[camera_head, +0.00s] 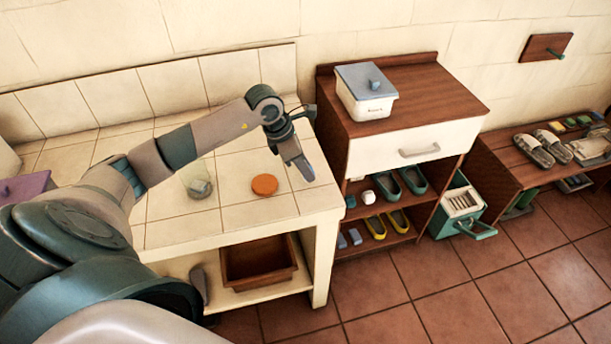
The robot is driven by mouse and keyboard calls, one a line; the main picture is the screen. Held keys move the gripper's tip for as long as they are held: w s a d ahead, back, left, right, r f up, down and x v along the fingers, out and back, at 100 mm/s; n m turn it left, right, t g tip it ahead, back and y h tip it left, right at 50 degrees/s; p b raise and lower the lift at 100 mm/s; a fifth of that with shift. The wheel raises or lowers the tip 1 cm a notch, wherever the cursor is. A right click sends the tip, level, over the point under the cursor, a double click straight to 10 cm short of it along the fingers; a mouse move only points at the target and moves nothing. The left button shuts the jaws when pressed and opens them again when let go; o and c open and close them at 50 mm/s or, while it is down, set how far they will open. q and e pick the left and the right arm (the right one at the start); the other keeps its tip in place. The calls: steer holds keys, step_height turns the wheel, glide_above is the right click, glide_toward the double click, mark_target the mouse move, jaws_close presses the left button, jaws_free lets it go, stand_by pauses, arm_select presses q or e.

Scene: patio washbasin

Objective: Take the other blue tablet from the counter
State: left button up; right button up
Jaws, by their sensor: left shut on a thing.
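The tiled counter (168,232) runs along the left wall. My left gripper (301,167) reaches over the right part of the counter, pointing down, near its right edge. It is shut on a small blue-grey thing, which looks like a blue tablet; the fingers hide much of it. A clear glass (196,170) stands on the counter to the left, with a blue-grey piece visible at its bottom. My right gripper is not in view.
An orange disc (264,185) lies on the counter between glass and gripper. A white tub with grey lid (367,88) stands on the wooden cabinet (440,88) at right. Shoes and small blue blocks sit on its shelves. A brown bin (259,262) is under the counter.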

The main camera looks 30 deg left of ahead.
arm_select(q)
steer(key=s+d+r+b, duration=0.4)
steer(key=d+r, duration=0.4)
steer(key=d, duration=0.2)
steer(key=shift+s+d, duration=0.3)
steer(key=shift+s, duration=0.2)
